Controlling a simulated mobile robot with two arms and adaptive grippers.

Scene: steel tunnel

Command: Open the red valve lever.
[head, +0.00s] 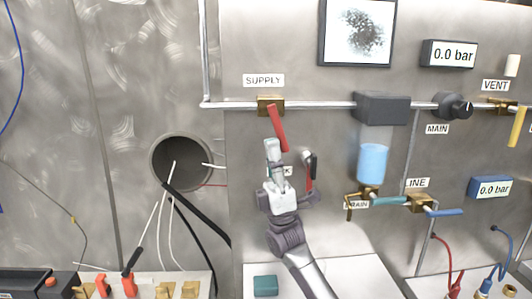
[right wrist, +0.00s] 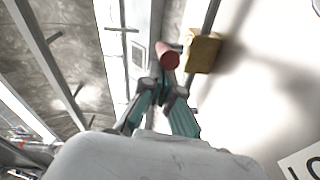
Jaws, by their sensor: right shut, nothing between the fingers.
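The red valve lever (head: 277,128) hangs from the brass SUPPLY valve (head: 265,105), slanting down and slightly right from the horizontal pipe. My right gripper (head: 272,147) is shut and empty, with its tip beside the lower half of the lever, on its left. In the right wrist view the shut fingers (right wrist: 164,84) point toward the red lever (right wrist: 169,58), seen nearly end-on. The brass valve body (right wrist: 203,52) is just right of it there. I cannot tell whether fingers and lever touch. My left gripper is not in view.
A second red handle (head: 309,178) hangs right of my right gripper, near a partly hidden label. A grey box (head: 382,108) with a blue cup (head: 373,163) below stands farther right. A round hole (head: 181,162) with cables is left.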

